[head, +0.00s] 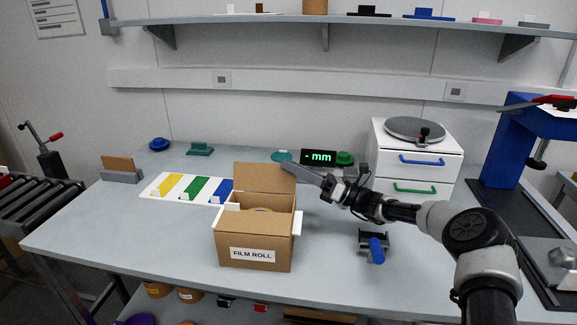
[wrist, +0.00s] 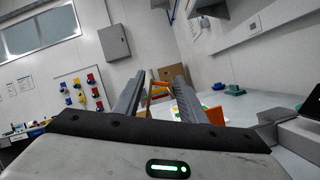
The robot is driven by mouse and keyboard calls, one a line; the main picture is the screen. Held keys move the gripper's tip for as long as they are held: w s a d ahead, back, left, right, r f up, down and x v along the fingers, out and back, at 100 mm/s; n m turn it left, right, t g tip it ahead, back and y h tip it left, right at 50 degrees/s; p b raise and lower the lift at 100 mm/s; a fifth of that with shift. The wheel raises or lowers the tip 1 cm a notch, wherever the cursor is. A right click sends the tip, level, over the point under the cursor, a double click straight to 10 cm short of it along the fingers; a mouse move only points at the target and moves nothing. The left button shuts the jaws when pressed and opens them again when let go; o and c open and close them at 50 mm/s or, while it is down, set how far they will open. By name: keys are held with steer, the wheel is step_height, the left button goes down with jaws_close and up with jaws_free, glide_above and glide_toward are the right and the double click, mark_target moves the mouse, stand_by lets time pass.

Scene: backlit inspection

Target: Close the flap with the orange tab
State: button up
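A cardboard box (head: 253,252) labelled FILM ROLL stands on the table in the head view. Its back flap (head: 262,178) stands raised, and a rounded yellowish item shows partly inside. Short white side pieces stick out left and right. My gripper (head: 294,170) is at the upper right corner of the raised flap; I cannot tell whether it touches. In the wrist view my gripper (wrist: 160,72) has its fingers apart. Small orange parts show between the fingers and beside the right finger; I cannot tell if either is the tab. No orange tab is clear in the head view.
Left of the box lies a white board (head: 150,190) with yellow, green and blue patches. Behind are a black display (head: 318,157) and a white drawer unit (head: 390,160). The front left table is clear.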

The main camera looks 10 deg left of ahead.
steer(key=shift+x, duration=0.8)
jaws_close()
